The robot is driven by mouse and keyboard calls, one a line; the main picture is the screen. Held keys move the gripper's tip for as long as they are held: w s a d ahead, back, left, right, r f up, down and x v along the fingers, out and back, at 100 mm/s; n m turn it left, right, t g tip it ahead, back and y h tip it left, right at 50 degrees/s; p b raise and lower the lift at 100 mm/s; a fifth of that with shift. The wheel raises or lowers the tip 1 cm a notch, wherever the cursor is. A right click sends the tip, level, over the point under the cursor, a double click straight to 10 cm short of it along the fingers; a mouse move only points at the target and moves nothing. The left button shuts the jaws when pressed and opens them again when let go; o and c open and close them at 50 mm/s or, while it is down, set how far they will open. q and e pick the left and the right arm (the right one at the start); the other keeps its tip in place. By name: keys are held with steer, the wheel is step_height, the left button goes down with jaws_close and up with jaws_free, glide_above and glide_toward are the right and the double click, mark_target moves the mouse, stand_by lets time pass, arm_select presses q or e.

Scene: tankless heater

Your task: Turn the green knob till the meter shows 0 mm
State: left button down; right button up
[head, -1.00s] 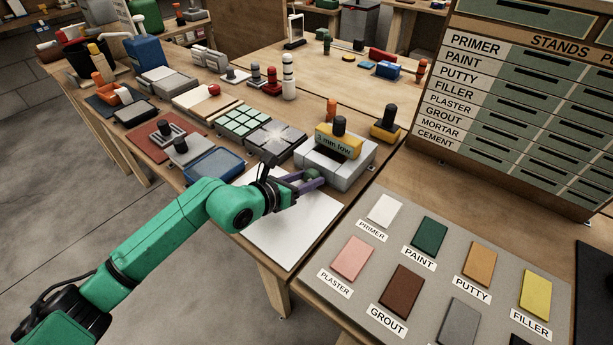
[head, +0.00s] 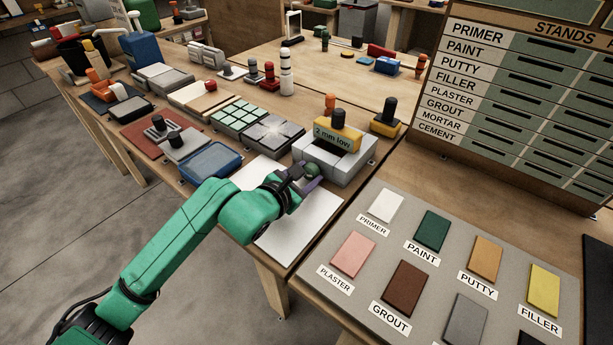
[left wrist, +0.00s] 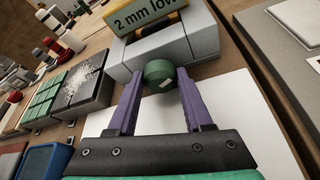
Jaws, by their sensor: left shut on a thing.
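The green knob (left wrist: 160,74) is on the front of a grey block device (head: 345,163), with a pale mark on its face. The meter (head: 333,138) on top of the device reads "2 mm low"; it also shows in the left wrist view (left wrist: 150,14). My left gripper (left wrist: 164,84) has its purple fingers shut on the knob, one on each side. In the head view the left gripper (head: 306,182) partly hides the knob (head: 312,170). My right gripper is in neither view.
A white sheet (head: 290,232) lies under my left gripper. A board of labelled colour samples (head: 370,283) is at the right front. A yellow block with a black knob (head: 387,120) stands right of the device. Several tools and trays fill the left bench.

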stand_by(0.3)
arm_select(q)
steer(key=shift+c, duration=1.5)
jaws_free()
